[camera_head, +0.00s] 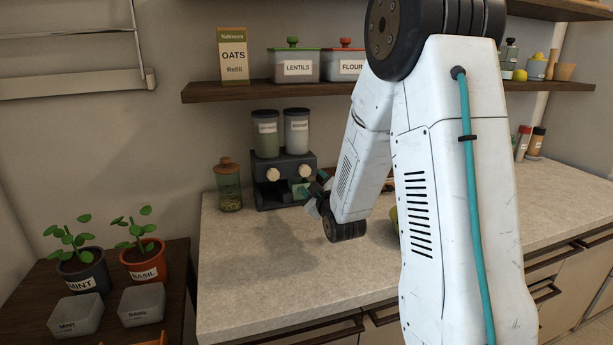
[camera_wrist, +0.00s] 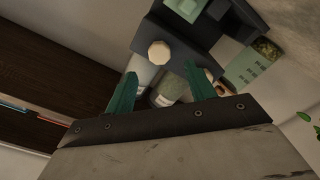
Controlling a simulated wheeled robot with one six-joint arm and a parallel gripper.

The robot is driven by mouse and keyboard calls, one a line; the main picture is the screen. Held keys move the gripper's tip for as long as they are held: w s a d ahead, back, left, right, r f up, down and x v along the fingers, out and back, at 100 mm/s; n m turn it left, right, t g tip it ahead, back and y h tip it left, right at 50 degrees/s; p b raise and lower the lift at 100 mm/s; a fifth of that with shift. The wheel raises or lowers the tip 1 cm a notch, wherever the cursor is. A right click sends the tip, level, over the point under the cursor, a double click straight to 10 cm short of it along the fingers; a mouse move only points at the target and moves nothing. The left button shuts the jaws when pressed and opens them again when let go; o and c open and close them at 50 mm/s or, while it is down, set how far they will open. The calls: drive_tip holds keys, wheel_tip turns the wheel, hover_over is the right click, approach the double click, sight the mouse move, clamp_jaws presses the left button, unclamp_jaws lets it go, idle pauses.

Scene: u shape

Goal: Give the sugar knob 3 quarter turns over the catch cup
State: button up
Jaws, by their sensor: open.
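A dark dispenser (camera_head: 263,195) stands on the counter with two canisters, a greenish left one (camera_head: 265,142) and a whitish right one (camera_head: 297,140). Their labels are too small to read, so I cannot tell which is sugar. Below them are a left cream knob (camera_head: 272,174) and a right cream knob (camera_head: 303,173). A pale green cup (camera_head: 299,188) sits under the right knob and shows in the wrist view (camera_wrist: 187,8). My gripper (camera_wrist: 160,70) is open and empty; the right knob (camera_wrist: 160,53) appears between and beyond its fingertips, with no visible contact.
A corked glass jar (camera_head: 229,188) stands close left of the dispenser. A shelf (camera_head: 205,92) runs above, holding an oats box (camera_head: 234,55) and lidded bins. Potted plants (camera_head: 85,275) stand on a side table at left. The counter front (camera_head: 260,270) is clear; my arm hides part of it.

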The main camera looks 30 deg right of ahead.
sight(306, 173)
drive_tip(key=w+m, duration=0.2)
drive_tip(key=w+d+m, duration=0.1)
drive_tip(key=w+m, duration=0.2)
drive_tip(key=w+d+m, duration=0.1)
drive_tip(key=w+m, duration=0.1)
drive_tip(key=m, duration=0.1)
drive_tip(key=shift+w+d, duration=0.1)
drive_tip(key=shift+w, duration=0.15)
drive_tip(key=c, duration=0.9)
